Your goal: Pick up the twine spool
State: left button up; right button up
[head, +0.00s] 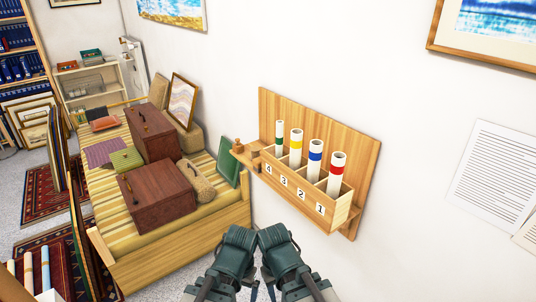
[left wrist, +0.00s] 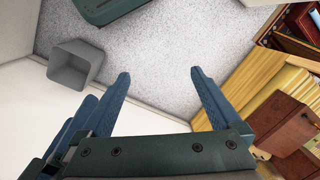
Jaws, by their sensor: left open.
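A wooden wall rack (head: 345,212) holds several white tubes with colored bands in numbered slots. On its small left ledge stand a small brown spool-like thing (head: 255,153), which may be the twine spool, and a wooden knob-like piece (head: 238,147). They are too small to tell for sure. My left gripper (head: 240,232) is below the rack in the head view. In the left wrist view, its fingers (left wrist: 160,74) are apart with nothing between them. My right gripper (head: 271,231) is beside it, and its jaws cannot be made out.
A striped daybed (head: 150,245) to the left bears brown cases (head: 155,195), a rolled tan bundle (head: 197,181) and cushions. The left wrist view shows a grey bin (left wrist: 75,63) on the speckled floor. Framed pictures hang on the wall.

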aim_at(256, 152)
jog(key=i+j+z, duration=0.1)
jog(key=z, duration=0.5)
jog(key=i+j+z, duration=0.2)
jog(key=j, duration=0.15)
jog(key=i+j+z, duration=0.15)
jog(key=j, duration=0.2)
jog(key=i+j+z, duration=0.2)
jog(key=j, duration=0.2)
jog(key=i+j, duration=0.1)
jog(key=j, duration=0.2)
jog(key=i+j, duration=0.15)
jog(key=j, duration=0.2)
jog(key=i+j, duration=0.1)
jog(key=j, duration=0.2)
